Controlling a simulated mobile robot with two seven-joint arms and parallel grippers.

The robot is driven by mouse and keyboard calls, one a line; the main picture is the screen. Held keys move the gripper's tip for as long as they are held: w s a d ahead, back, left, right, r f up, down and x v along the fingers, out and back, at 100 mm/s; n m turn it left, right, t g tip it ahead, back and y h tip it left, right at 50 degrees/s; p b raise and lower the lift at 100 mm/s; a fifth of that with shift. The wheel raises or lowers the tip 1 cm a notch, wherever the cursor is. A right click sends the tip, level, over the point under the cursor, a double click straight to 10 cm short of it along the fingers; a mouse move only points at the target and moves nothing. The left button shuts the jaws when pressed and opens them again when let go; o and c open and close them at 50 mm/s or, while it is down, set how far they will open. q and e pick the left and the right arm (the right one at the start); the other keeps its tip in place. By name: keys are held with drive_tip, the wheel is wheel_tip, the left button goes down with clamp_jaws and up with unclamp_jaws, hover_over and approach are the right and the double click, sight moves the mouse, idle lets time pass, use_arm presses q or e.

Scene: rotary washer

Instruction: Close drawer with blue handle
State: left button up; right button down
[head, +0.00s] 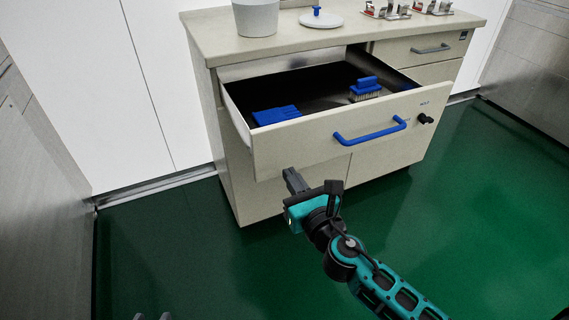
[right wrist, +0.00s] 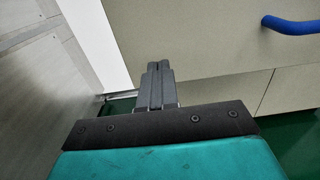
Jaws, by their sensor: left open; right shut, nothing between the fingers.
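The drawer with the blue handle (head: 370,133) is pulled well out of the beige cabinet (head: 232,190). Its front panel (head: 290,148) faces me, and the handle also shows at the upper right of the right wrist view (right wrist: 290,25). My right gripper (head: 290,176) is shut and empty, low near the left part of the drawer front, left of and below the handle. In the right wrist view its closed fingers (right wrist: 158,70) point toward the panel; I cannot tell whether they touch it. My left gripper (head: 152,316) barely shows at the bottom edge, with two fingertips apart.
Inside the drawer are a blue flat item (head: 277,115) and a blue brush (head: 366,88). A closed drawer with a grey handle (head: 430,49) is at right. A pot (head: 256,17) stands on the countertop. Green floor (head: 470,200) is clear; walls stand at both sides.

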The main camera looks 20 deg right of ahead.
sight(278, 158)
drive_tip(key=w, duration=0.4)
drive_tip(key=shift+a, duration=0.15)
use_arm(q)
drive_tip(key=shift+s+f, duration=0.25)
drive_tip(key=shift+f, duration=0.05)
use_arm(e)
drive_tip(key=shift+w, duration=0.15)
